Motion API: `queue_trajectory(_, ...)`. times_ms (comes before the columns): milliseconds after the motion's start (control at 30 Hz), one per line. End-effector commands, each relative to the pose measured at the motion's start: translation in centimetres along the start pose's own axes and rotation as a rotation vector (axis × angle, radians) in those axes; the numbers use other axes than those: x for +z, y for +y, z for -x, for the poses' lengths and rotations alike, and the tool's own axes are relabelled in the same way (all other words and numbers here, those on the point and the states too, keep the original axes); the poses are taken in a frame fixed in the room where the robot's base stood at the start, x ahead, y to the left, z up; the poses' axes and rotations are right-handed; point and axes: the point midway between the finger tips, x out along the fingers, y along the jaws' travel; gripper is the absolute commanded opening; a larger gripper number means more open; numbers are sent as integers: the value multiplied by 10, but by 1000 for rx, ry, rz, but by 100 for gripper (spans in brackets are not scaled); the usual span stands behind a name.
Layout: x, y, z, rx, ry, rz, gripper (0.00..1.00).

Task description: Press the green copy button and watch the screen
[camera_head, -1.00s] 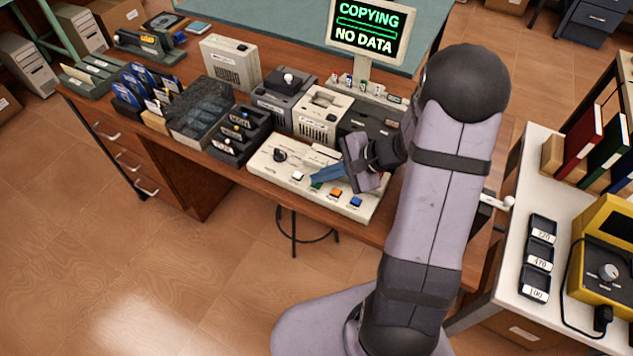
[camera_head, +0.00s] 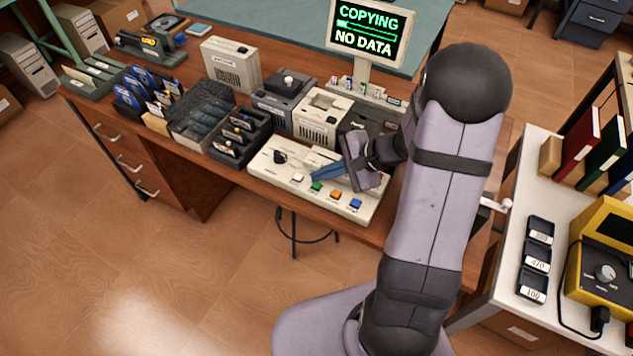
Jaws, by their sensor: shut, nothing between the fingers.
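The control panel (camera_head: 268,165) is a pale box at the desk's front edge, with a black knob (camera_head: 280,157) and a row of white, green, orange and blue buttons. The green button (camera_head: 316,187) shows just below my gripper (camera_head: 313,174). My gripper's blue fingers are shut and empty, pointing left over the panel, and look slightly apart from the button. The screen (camera_head: 369,30) stands at the back of the desk. It reads "COPYING" above a progress bar and "NO DATA" below, in green and white on black.
Grey and cream drive units (camera_head: 318,118) stand behind the panel. Dark trays (camera_head: 238,137) and blue-labelled disks (camera_head: 138,87) fill the desk's left.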

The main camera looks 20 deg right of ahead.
Motion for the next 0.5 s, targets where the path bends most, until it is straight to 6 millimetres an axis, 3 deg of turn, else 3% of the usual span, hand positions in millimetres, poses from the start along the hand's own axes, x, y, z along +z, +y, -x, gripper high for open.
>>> queue_trajectory(500,8,-8,10,0,0,1,0)
